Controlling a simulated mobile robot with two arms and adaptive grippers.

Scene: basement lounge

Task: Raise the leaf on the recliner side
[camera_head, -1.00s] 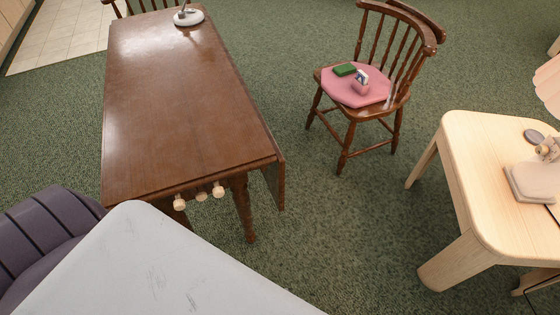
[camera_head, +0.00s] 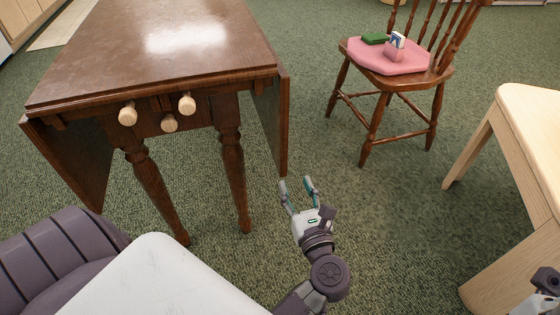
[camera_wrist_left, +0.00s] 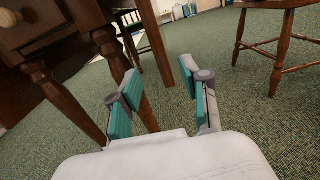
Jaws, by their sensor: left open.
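The brown drop-leaf table (camera_head: 150,45) stands at the upper left of the head view. Its right leaf (camera_head: 272,115) hangs down on the side toward the chair. Its left leaf (camera_head: 75,160) also hangs down. No recliner shows, so I cannot tell which leaf is on that side. My left gripper (camera_head: 296,184) is open and empty, near the lower corner of the right leaf; I cannot tell whether it touches. In the left wrist view, its spread fingers (camera_wrist_left: 165,95) point toward the table legs and the hanging leaf (camera_wrist_left: 155,45). Part of my right arm shows at the lower right, its fingers unclear.
A wooden chair (camera_head: 436,75) with a pink cushion (camera_head: 380,60) stands right of the table. A light wood table (camera_head: 530,130) is at the right. Green carpet (camera_head: 385,220) lies clear between.

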